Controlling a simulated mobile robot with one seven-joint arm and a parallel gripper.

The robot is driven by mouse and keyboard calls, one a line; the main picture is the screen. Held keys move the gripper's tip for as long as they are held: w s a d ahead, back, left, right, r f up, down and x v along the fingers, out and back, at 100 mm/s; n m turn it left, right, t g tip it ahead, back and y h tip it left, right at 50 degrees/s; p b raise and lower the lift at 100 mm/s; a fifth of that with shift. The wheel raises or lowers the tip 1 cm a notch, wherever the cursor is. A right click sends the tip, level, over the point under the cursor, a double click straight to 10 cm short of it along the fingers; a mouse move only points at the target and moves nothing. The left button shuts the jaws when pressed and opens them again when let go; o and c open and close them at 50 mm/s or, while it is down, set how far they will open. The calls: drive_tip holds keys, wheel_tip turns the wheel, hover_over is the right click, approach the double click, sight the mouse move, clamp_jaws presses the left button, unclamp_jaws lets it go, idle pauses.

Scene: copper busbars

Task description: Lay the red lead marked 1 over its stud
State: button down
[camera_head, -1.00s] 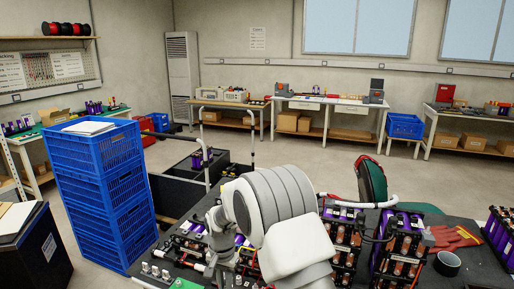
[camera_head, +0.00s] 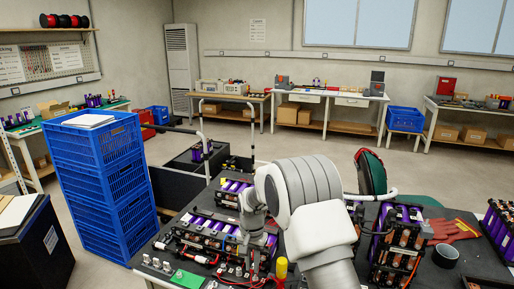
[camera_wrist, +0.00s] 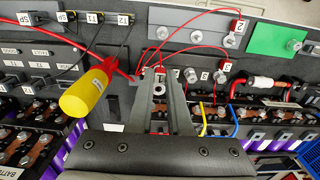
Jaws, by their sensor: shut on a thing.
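In the wrist view my gripper (camera_wrist: 160,82) is shut, with a small metal ring lug (camera_wrist: 158,89) between its fingertips. Red wire (camera_wrist: 140,70) runs up from the fingertips, so the held thing appears to be a red lead's end; its own number is not readable. In the head view the fingertips are hidden behind my arm.
A yellow-handled tool (camera_wrist: 88,92) stands close left of my fingers. Looping red wires, several metal studs (camera_wrist: 190,75) and a green plate (camera_wrist: 275,40) lie beyond. Purple battery modules (camera_head: 385,225) and red gloves (camera_head: 452,230) are on the bench. Blue crates (camera_head: 105,185) stand left.

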sight(253, 285)
drive_tip(key=shift+b, duration=0.3)
drive_tip(key=shift+f+b, duration=1.7)
drive_tip(key=shift+f, duration=1.15)
drive_tip(key=shift+f, duration=0.15)
drive_tip(key=shift+f, duration=0.2)
drive_tip(key=c, duration=0.8)
unclamp_jaws()
drive_tip(key=shift+o, duration=0.2)
drive_tip(key=shift+r, duration=0.15)
